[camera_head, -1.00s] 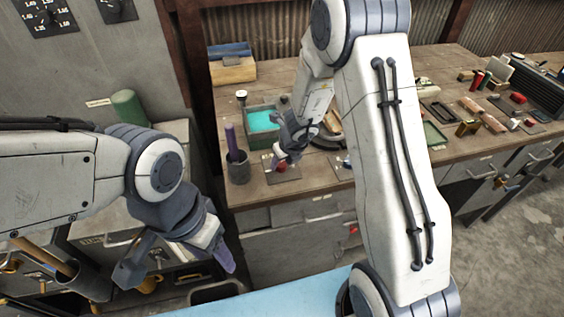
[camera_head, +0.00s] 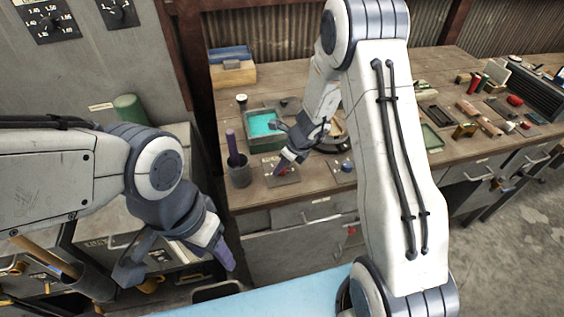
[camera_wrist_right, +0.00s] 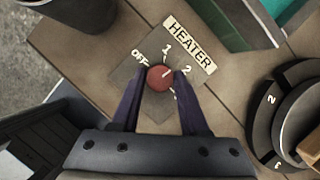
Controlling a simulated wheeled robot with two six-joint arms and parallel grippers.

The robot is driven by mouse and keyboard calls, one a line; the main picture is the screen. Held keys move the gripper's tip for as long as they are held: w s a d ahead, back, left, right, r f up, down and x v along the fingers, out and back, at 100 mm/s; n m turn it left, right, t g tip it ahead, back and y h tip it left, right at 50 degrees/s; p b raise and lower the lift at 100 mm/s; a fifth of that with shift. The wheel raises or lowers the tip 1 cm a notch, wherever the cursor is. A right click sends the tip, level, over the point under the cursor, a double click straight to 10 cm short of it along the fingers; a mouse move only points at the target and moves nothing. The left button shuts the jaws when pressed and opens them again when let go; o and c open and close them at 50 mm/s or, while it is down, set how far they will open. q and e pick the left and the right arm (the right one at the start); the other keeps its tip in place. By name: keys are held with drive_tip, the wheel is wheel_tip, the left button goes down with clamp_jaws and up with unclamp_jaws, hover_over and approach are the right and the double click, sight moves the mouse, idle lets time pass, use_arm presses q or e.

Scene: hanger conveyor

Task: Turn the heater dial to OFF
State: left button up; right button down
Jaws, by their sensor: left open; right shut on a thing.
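The heater dial is a red round knob (camera_wrist_right: 160,78) on a grey square plate (camera_wrist_right: 128,74), beside a white HEATER label (camera_wrist_right: 190,44). The plate carries the marks OFF, 1 and 2, and a further mark is partly hidden by a finger. My right gripper (camera_wrist_right: 160,74) is shut on the knob, with one dark finger on each side. I cannot clearly read which mark the knob points to. In the head view my right gripper (camera_head: 284,167) is low over the plate and hides the knob. My left gripper (camera_head: 175,265) is open and empty, away from the bench at lower left.
A grey cup with a purple-handled tool (camera_head: 239,174) stands left of the dial plate. A green-blue tray (camera_head: 262,143) lies behind it. To the right is another dial plate with a dark knob (camera_head: 346,167). Tools and parts cover the right side of the bench.

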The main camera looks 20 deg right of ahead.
drive_tip(key=n+g+y+p, duration=0.1)
drive_tip(key=n+p, duration=0.1)
drive_tip(key=n, duration=0.2)
drive_tip(key=shift+w+d+r+n+p, duration=0.1)
drive_tip(key=shift+n+p, duration=0.2)
drive_tip(key=shift+n, duration=0.1)
drive_tip(key=n+g+p, duration=0.1)
drive_tip(key=n, duration=0.2)
drive_tip(key=shift+w+n+g+y, duration=0.1)
drive_tip(key=shift+n+g+y, duration=0.2)
drive_tip(key=shift+g+y, duration=0.1)
drive_tip(key=shift+n+g, duration=0.3)
drive_tip(key=shift+n, duration=0.6)
drive_tip(key=n, duration=0.1)
drive_tip(key=n+g, duration=0.1)
drive_tip(key=shift+w+f+n+b, duration=0.15)
drive_tip(key=shift+f+n+b, duration=0.05)
drive_tip(key=shift+n+b, duration=0.1)
drive_tip(key=n+g+b, duration=0.1)
drive_tip(key=n, duration=0.2)
drive_tip(key=n+g+h, duration=0.1)
drive_tip(key=n, duration=0.2)
drive_tip(key=shift+w+b, duration=0.1)
drive_tip(key=shift+b, duration=0.3)
drive_tip(key=shift+c, duration=2.1)
unclamp_jaws()
drive_tip(key=shift+r, duration=0.1)
